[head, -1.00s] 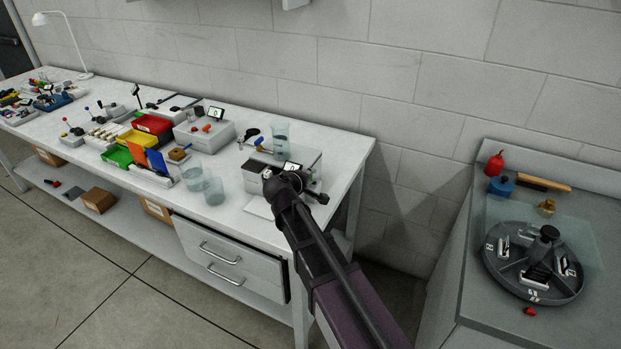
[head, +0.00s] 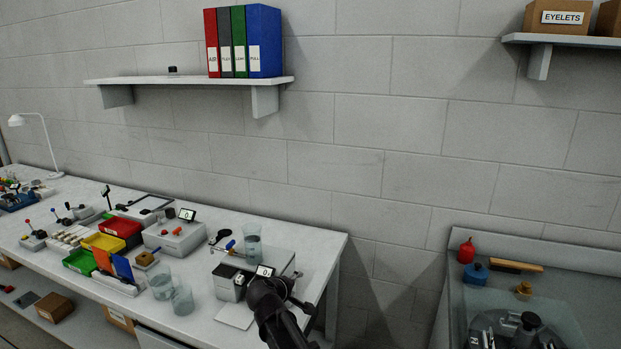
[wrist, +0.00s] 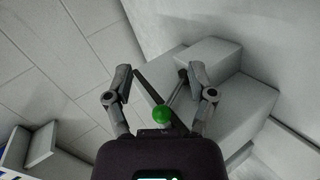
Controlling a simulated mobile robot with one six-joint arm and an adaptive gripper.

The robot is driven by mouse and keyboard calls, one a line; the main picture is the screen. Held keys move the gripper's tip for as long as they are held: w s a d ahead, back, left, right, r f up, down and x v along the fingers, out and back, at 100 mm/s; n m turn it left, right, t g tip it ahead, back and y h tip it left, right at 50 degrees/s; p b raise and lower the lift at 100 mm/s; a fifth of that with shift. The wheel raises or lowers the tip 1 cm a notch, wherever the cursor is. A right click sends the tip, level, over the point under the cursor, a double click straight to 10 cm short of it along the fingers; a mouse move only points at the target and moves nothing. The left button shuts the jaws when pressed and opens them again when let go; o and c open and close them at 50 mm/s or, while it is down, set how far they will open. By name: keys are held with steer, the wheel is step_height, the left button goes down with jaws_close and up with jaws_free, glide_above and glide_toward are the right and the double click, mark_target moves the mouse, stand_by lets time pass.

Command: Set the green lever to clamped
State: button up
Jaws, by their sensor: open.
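The green lever shows in the wrist view as a round green knob (wrist: 161,113) on a thin rod. The rod runs up and right toward a pale grey blocky machine (wrist: 235,95). My gripper (wrist: 159,73) is open, with one finger on each side of the lever; the knob is between them, close to the palm. I cannot tell whether either finger touches the lever. In the head view, my gripper (head: 277,287) is at the front right of a white machine (head: 285,262) on the bench. The lever cannot be made out there.
The white bench (head: 215,318) carries two clear beakers (head: 182,301) and colored bins (head: 120,229) left of the machine. Another beaker (head: 252,243) stands behind it. A wall shelf (head: 190,80) holds binders. A separate grey bench (head: 560,262) stands at right, with a gap between.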

steer(key=s+d+f+m+g+p, duration=0.1)
steer(key=s+d+m+g+p, duration=0.2)
steer(key=d, duration=0.5)
steer(key=s+d+f+m+g, duration=0.2)
steer(key=s+d+m+g, duration=0.1)
steer(key=s+d, duration=0.3)
steer(key=s+d+m+g+y+p, duration=0.3)
steer(key=s+d, duration=0.5)
steer(key=s, duration=0.3)
steer(key=shift+d+m+g+y, duration=0.15)
steer(key=shift+m+g+y, duration=0.75)
steer(key=shift+g, duration=0.1)
steer(key=shift+r, duration=0.1)
